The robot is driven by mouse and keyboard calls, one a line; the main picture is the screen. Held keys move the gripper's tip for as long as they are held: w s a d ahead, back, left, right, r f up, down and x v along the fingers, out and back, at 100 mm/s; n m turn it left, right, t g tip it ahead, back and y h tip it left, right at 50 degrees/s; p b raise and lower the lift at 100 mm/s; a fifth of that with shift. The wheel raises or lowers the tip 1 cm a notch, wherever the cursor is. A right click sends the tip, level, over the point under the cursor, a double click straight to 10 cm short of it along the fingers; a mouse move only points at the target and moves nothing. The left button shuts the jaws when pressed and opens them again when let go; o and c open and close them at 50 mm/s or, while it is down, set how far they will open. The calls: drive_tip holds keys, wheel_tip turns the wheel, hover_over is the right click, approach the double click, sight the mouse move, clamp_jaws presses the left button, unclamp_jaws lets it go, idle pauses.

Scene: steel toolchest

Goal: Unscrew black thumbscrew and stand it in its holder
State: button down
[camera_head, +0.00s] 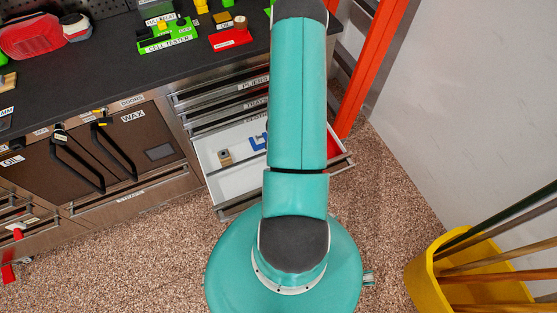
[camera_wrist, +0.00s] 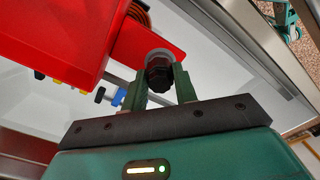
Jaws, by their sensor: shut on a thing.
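In the wrist view, my gripper (camera_wrist: 161,85) has its two green fingers shut on a black knobbed part, the black thumbscrew (camera_wrist: 159,72). The thumbscrew sits against a grey ring (camera_wrist: 150,55) at a red bracket (camera_wrist: 147,38). I cannot tell how far its thread is in. In the head view my arm reaches up the middle and hides my gripper and the thumbscrew. I cannot pick out the thumbscrew's holder with certainty.
A large red box (camera_wrist: 50,35) is close at the left in the wrist view. The head view shows an open white drawer (camera_head: 235,184) with a small tan block (camera_head: 225,157) and a blue part (camera_head: 258,142). The dark worktop (camera_head: 110,62) holds labelled items. A yellow bin (camera_head: 432,277) stands at right.

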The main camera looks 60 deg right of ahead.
drive_tip(key=shift+s+f, duration=0.1)
drive_tip(key=shift+f, duration=0.05)
drive_tip(key=c, duration=1)
unclamp_jaws()
drive_tip(key=shift+r, duration=4.55)
